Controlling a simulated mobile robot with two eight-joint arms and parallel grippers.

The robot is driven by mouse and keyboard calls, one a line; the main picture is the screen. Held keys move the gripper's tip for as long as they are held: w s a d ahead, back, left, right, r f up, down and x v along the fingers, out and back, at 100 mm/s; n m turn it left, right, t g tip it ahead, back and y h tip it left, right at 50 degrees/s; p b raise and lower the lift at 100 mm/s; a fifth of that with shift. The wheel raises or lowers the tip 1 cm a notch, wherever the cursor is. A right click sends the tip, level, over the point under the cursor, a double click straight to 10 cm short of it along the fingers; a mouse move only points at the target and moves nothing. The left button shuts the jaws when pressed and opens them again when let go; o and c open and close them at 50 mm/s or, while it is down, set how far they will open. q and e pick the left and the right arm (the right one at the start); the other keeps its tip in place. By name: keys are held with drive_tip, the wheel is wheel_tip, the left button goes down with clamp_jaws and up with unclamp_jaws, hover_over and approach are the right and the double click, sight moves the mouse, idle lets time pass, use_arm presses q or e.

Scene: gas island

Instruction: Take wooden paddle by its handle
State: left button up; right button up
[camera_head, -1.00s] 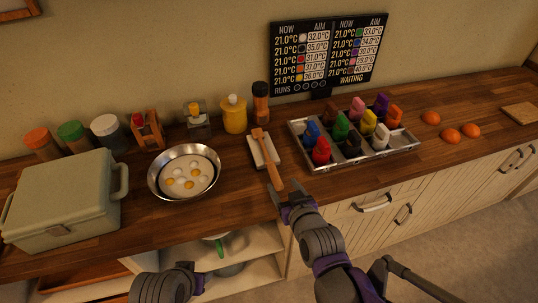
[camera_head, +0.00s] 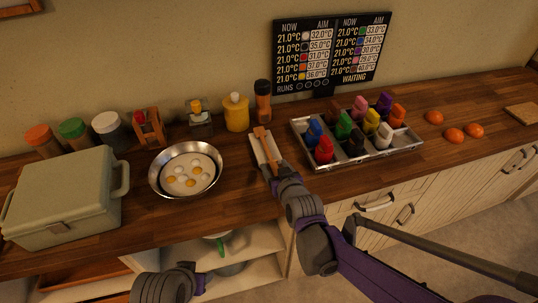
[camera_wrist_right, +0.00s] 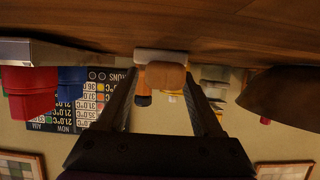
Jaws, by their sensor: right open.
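The wooden paddle (camera_head: 265,142) lies on a pale rest (camera_head: 256,149) on the counter, pointing toward me. My right gripper (camera_head: 278,174) is at its near end and hides that end in the head view. In the right wrist view, which is upside down, the paddle's tan end (camera_wrist_right: 168,76) shows between the two open fingers (camera_wrist_right: 160,88), with the pale rest (camera_wrist_right: 160,55) beyond. I cannot tell whether the fingers touch it. My left arm shows at the bottom left of the head view; its jaws cannot be made out.
A pan of eggs (camera_head: 157,184) stands left of the rest. A metal tray (camera_head: 410,150) of several coloured bottles stands close on the right. A yellow jar (camera_head: 236,115) and an orange shaker (camera_head: 262,101) stand behind. A green-grey box (camera_head: 62,200) is at far left.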

clamp_jaws()
idle(0.5)
